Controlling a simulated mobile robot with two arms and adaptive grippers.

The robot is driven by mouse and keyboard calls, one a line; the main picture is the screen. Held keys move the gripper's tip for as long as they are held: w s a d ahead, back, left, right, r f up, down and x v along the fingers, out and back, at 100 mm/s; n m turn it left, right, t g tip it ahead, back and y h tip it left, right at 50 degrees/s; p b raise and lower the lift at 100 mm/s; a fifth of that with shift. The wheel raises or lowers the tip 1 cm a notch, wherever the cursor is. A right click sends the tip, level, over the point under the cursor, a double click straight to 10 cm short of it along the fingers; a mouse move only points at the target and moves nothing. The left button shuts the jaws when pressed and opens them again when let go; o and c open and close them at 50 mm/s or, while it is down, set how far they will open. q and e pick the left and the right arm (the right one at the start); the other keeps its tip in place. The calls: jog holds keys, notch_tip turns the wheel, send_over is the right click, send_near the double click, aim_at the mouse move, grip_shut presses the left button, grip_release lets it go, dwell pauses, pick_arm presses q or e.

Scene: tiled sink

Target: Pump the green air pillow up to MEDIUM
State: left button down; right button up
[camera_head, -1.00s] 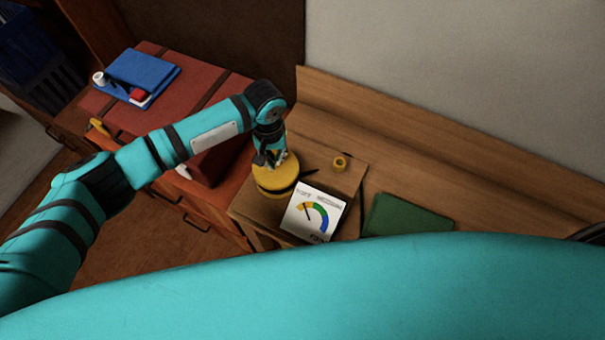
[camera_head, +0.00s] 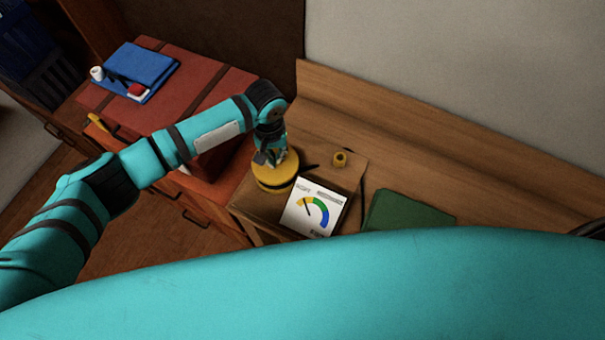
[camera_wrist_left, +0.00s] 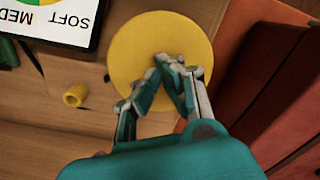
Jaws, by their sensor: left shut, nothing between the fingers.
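A round yellow pump (camera_head: 274,181) stands on a small wooden table. My left gripper (camera_head: 272,158) is over its top, fingers shut and empty; in the left wrist view the fingertips (camera_wrist_left: 174,75) lie over the yellow disc (camera_wrist_left: 140,50), on or just above it. A white gauge card (camera_head: 313,208) stands beside the pump, with a yellow, green and blue arc and a dark needle toward the yellow part. The words SOFT and MED show in the wrist view. The green air pillow (camera_head: 408,211) lies flat to the right, partly behind my teal body. My right gripper is not in view.
A red chest (camera_head: 165,85) at left carries a blue book (camera_head: 148,70) and small items. A wooden bench back (camera_head: 430,120) runs along the wall.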

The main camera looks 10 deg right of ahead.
pick_arm(q)
jog(key=shift+f+b, duration=0.35)
jog(key=shift+f, duration=0.75)
jog(key=shift+s+f+b, duration=0.1)
jog(key=shift+f+b, duration=0.35)
jog(key=shift+f, duration=0.4)
notch_tip(320, 180, up, 4)
jog(key=p, duration=0.3)
jog(key=shift+f, duration=0.2)
jog(key=shift+r, duration=1.1)
